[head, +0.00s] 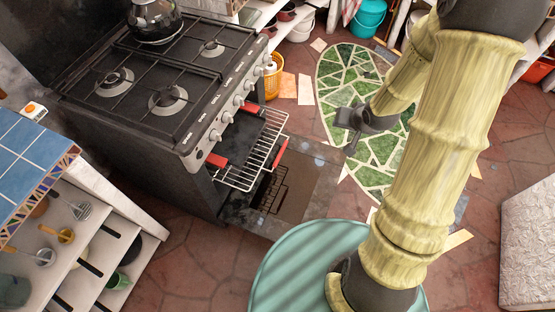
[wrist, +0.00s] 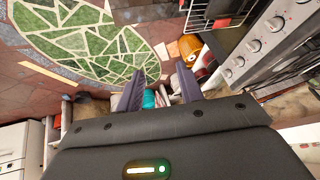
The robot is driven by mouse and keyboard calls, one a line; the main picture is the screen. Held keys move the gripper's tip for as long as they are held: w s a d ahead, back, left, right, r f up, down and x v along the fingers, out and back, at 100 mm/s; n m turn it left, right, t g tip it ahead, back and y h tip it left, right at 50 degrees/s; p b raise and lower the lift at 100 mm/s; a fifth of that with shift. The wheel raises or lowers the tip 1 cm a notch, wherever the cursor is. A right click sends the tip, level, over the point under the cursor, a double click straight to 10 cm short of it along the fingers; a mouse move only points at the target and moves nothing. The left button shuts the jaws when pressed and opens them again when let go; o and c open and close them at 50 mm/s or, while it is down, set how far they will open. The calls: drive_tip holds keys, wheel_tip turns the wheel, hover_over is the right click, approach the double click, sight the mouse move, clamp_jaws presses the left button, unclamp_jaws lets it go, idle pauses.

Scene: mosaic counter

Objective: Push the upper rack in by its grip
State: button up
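The upper rack (head: 243,176) is a silver wire rack sticking out of the open oven below the stove's knobs. A red grip (head: 280,152) is on its outer front edge. My gripper (head: 349,138) is over the floor to the right of the rack, apart from the grip. In the wrist view my gripper (wrist: 160,70) has its two dark fingers apart with nothing between them. Part of the rack (wrist: 203,12) shows at the top of the wrist view, outside the fingers.
The oven door (head: 311,181) is folded down beneath the rack. The stove (head: 170,75) carries a dark kettle (head: 154,20). A blue-tiled counter (head: 32,150) stands at left and a round teal surface (head: 290,265) in front. Green mosaic floor (head: 345,70) lies clear beyond my gripper.

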drive_tip(key=w+a+f+m+t+y+b, duration=0.1)
drive_tip(key=a+f+m+y+b, duration=0.1)
drive_tip(key=f+b, duration=0.6)
drive_tip(key=w+a+f+m+t+y+b, duration=0.1)
drive_tip(key=a+f+m+t+y+b, duration=0.1)
drive_tip(key=f+b, duration=0.7)
drive_tip(key=w+a+f+m+t+y+b, duration=0.1)
drive_tip(key=f+y+b, duration=0.5)
drive_tip(key=f, duration=1.2)
drive_tip(key=a+m+t+b, duration=0.1)
drive_tip(key=a+b, duration=0.1)
drive_tip(key=b, duration=0.1)
drive_tip(key=shift+w+a+f, duration=0.15)
drive_tip(key=shift+w+f, duration=0.05)
drive_tip(key=shift+f, duration=0.2)
drive_tip(key=b+x, duration=0.5)
drive_tip(key=x, duration=1.2)
drive_tip(key=shift+a+f, duration=0.15)
drive_tip(key=shift+f, duration=0.05)
drive_tip(key=shift+w, duration=0.1)
drive_tip(key=shift+c, duration=0.3)
